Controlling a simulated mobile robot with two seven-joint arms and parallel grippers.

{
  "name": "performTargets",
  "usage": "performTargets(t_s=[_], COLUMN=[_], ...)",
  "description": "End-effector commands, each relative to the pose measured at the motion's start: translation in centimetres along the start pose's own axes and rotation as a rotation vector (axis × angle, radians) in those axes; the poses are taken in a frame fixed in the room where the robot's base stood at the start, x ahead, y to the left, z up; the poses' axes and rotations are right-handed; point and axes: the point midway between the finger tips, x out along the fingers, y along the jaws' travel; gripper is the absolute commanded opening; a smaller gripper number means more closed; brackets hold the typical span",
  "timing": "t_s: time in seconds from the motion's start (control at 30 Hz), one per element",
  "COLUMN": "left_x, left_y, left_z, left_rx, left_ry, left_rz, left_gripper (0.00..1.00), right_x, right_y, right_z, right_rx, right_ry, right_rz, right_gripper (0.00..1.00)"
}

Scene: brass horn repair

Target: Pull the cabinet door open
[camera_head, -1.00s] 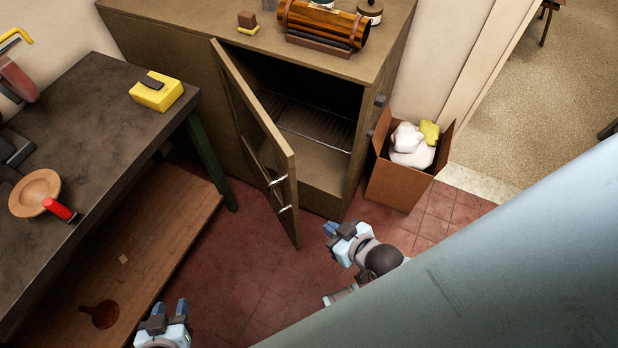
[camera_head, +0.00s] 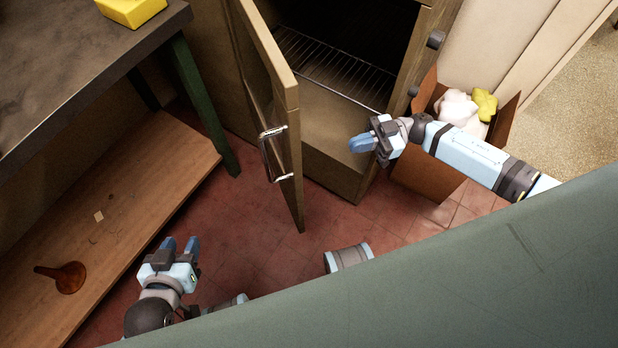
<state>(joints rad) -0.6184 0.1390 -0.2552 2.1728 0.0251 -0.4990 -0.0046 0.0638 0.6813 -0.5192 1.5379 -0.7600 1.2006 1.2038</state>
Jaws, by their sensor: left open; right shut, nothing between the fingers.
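The cabinet (camera_head: 345,170) stands at the top middle with its door (camera_head: 288,95) swung partly open toward me. The door's metal handle (camera_head: 266,152) is on the face turned left. A wire rack (camera_head: 335,62) shows inside. My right gripper (camera_head: 360,144) is shut and empty, in front of the cabinet opening, to the right of the door's free edge and apart from it in the picture. My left gripper (camera_head: 180,246) is open and empty at the lower left, below and left of the handle, apart from the door.
A workbench (camera_head: 75,85) with a yellow block (camera_head: 130,10) and a wooden lower shelf (camera_head: 140,190) is at left. A brown funnel-like item (camera_head: 70,277) lies on that shelf. A cardboard box (camera_head: 428,178) with white and yellow cloths stands right of the cabinet. Red floor tiles (camera_head: 250,225) are clear below the door.

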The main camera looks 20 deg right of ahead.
Motion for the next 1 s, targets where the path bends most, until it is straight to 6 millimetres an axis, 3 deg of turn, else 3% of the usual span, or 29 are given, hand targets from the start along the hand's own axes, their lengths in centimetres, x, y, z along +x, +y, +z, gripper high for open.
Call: performTargets(t_s=[0.03, 0.1, 0.27, 0.7, 1.0], left_x=[0.5, 0.5, 0.3, 0.6, 0.7], left_y=[0.1, 0.2, 0.2, 0.2, 0.2], left_z=[0.5, 0.3, -0.3, 0.2, 0.3], left_rx=[-0.002, -0.003, -0.003, -0.007, -0.009], left_ry=[0.006, 0.009, 0.018, 0.020, 0.027], left_rz=[0.002, 0.004, 0.006, 0.008, 0.010], left_gripper=[0.43, 0.43, 0.43, 0.43, 0.43], right_x=[-0.8, -1.3, -0.4, 8.5, 12.1], right_y=[0.0, -0.2, -0.4, -1.2, -1.5], right_z=[1.0, 1.2, 1.1, 1.5, 1.7], right_rx=[0.016, 0.034, 0.044, 0.043, 0.043], right_ry=[-0.022, -0.040, -0.045, -0.040, -0.042], right_rz=[-0.040, -0.076, -0.093, -0.089, -0.087], right_gripper=[0.00, 0.00, 0.00, 0.00, 0.00])
